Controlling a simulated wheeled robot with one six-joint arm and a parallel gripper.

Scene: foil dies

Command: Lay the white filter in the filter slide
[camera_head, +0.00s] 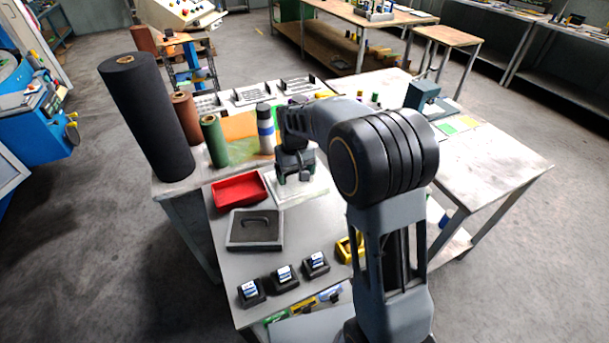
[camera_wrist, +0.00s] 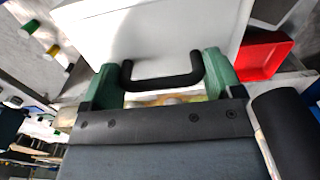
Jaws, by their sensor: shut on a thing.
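My gripper (camera_head: 295,177) is over the work table, to the right of the red tray. In the wrist view its two green fingers (camera_wrist: 161,82) are closed on the ends of a black handle (camera_wrist: 162,82). The handle stands on a large flat white piece (camera_wrist: 165,30), which looks like the white filter. In the head view the white piece (camera_head: 308,190) shows below my gripper; whether it touches the table is unclear. A square grey-rimmed tray (camera_head: 232,244) with a dark inside and an arched handle lies nearer the front; I cannot tell whether it is the filter slide.
The red tray (camera_head: 239,190) lies close to the left of the white piece. Rolls, including a tall black one (camera_head: 148,115), stand at the back left. Several small black boxes (camera_head: 283,278) and a yellow holder (camera_head: 346,250) line the front.

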